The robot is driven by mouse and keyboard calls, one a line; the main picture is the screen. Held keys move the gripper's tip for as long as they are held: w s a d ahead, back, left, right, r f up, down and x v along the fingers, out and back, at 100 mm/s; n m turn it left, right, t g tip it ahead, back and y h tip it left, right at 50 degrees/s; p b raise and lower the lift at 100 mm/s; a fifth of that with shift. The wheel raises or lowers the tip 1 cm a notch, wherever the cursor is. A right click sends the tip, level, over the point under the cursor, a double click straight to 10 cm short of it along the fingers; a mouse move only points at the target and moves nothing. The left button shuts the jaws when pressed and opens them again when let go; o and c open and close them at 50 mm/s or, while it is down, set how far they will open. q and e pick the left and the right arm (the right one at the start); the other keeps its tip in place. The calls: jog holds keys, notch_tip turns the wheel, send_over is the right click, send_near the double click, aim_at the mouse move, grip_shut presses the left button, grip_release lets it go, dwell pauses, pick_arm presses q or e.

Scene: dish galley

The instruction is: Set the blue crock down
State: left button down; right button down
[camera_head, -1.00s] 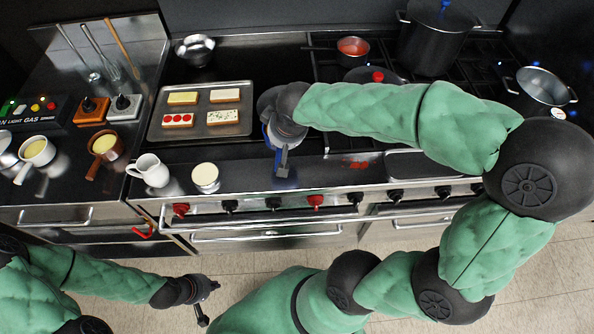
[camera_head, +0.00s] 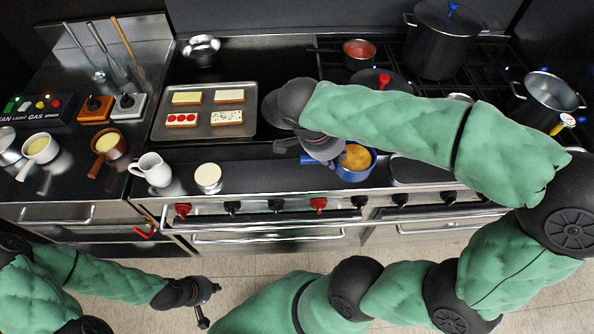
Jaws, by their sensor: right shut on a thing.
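The blue crock (camera_head: 369,167) holds something orange-yellow and sits near the front edge of the stove, beside a dark rectangular plate. A blue handle (camera_head: 306,160) sticks out to its left. My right gripper (camera_head: 327,152) reaches in from the right and is shut on the crock at its left side, hiding part of its rim and wall. I cannot tell whether the crock's base touches the stove. My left gripper (camera_head: 209,304) is low in front of the counter, over the floor, with its fingers spread and nothing between them.
A tray (camera_head: 245,134) with several topped slices lies left of my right gripper. A white pitcher (camera_head: 152,169) and a cream-topped cup (camera_head: 208,178) stand near the front edge. A red-filled saucepan (camera_head: 357,53), a tall dark pot (camera_head: 440,45) and a steel pot (camera_head: 549,93) stand behind.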

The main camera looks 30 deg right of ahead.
jog(key=w+a+f+b, duration=0.1)
jog(key=w+a+f, duration=0.1)
jog(key=w+f, duration=0.1)
jog(key=w+a+f+b, duration=0.1)
jog(key=w+a+f, duration=0.1)
jog(key=w, duration=0.3)
jog(key=w+a+f+b, duration=0.1)
jog(key=w+a+f, duration=0.1)
jog(key=w+f, duration=0.1)
jog(key=shift+w+a+f, duration=0.15)
jog(key=shift+w+f, duration=0.05)
jog(key=shift+f, duration=0.2)
jog(key=shift+w+a+f, duration=0.1)
jog(key=shift+w+f, duration=0.1)
jog(key=shift+f, duration=0.2)
notch_tip(320, 180, down, 3)
jog(key=shift+w+f+b, duration=0.1)
jog(key=shift+f+b, duration=0.05)
jog(key=shift+b, duration=0.3)
jog(key=shift+a, duration=0.1)
jog(key=c, duration=1.5)
grip_release()
jog(key=shift+f, duration=0.1)
jog(key=o, duration=0.4)
